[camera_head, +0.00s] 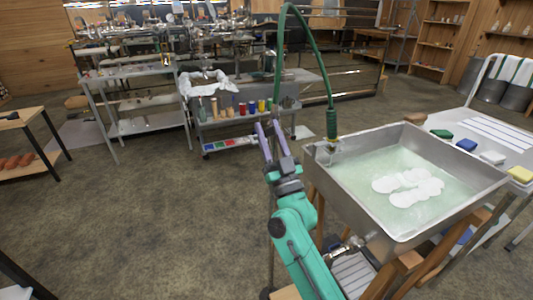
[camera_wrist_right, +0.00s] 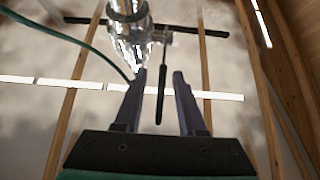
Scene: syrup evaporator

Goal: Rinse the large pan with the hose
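The large pan (camera_head: 436,219) is a square metal basin on a wooden stand at the right of the head view. It holds pale green liquid with several white foam patches. The green hose (camera_head: 306,22) arches above the pan's left side, and its nozzle (camera_head: 333,140) hangs at the pan's back left corner. My right gripper (camera_head: 268,127) points up, open and empty, left of the pan and apart from the nozzle. In the wrist view the open fingers (camera_wrist_right: 160,80) stand below a shiny metal fitting with a dark lever (camera_wrist_right: 133,38). My left gripper is not in view.
A side table (camera_head: 511,158) with green, blue, white and yellow blocks stands right of the pan. A grey cart (camera_head: 225,142) with coloured bottles stands behind my gripper.

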